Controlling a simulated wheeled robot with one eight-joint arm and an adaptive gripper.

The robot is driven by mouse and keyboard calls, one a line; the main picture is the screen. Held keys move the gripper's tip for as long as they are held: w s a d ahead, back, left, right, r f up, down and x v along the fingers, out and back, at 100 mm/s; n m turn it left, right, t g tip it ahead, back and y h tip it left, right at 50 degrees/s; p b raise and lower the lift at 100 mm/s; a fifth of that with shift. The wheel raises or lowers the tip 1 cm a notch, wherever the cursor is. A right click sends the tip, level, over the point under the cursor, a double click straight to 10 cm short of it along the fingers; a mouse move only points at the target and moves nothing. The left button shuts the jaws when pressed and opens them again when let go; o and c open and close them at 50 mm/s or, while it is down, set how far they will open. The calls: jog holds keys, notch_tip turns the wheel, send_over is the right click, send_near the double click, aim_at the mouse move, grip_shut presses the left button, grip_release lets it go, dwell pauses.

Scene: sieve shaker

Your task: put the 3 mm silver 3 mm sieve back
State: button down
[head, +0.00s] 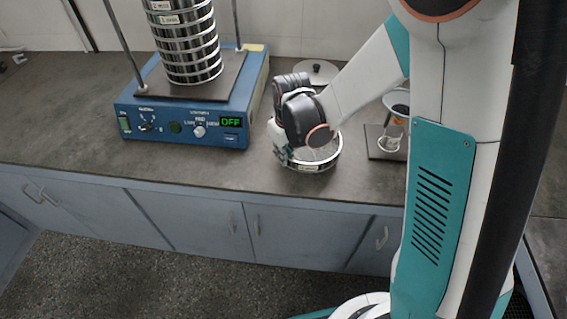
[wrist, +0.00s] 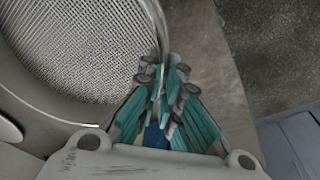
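A round silver sieve (head: 322,163) with a wire mesh floor is on the counter to the right of the shaker, or very close above it. Its label is too small to read. My gripper (head: 283,153) is at the sieve's left side in the head view, partly hidden by my wrist. In the wrist view, the teal fingers of my gripper (wrist: 162,84) are closed together on the sieve's rim, with the mesh (wrist: 85,45) to the upper left. The blue shaker (head: 190,115) carries an upright stack of silver sieves (head: 188,45) between two rods. Its display reads OFF.
A round lid-like disc (head: 317,71) with a knob lies behind my gripper. A dark balance-like plate (head: 378,153) with a glass vessel (head: 390,140) stands to the right, partly behind my arm. The counter (head: 60,120) left of the shaker is mostly clear.

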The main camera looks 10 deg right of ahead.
jog(key=shift+f+b, duration=0.6)
jog(key=shift+f, duration=1.25)
jog(key=shift+f, duration=0.1)
jog(key=c, duration=1.8)
grip_release()
jog(key=r+p, duration=0.1)
jog(key=r, duration=0.3)
jog(key=s+r+p, duration=0.1)
jog(key=r+p, duration=0.1)
jog(key=r, duration=0.2)
jog(key=r+p, duration=0.1)
jog(key=r, duration=0.3)
jog(key=shift+s+d+r, duration=0.3)
jog(key=shift+s+d, duration=0.05)
jog(key=shift+s, duration=0.05)
jog(key=s+d+r+m+t, duration=0.2)
jog(key=s+d+r, duration=0.2)
jog(key=s+r, duration=0.3)
jog(key=s+d+r+m+t, duration=0.3)
jog(key=s+d+r, duration=0.1)
jog(key=s+r, duration=0.3)
jog(key=shift+s+t, duration=0.3)
jog(key=shift+s, duration=1.05)
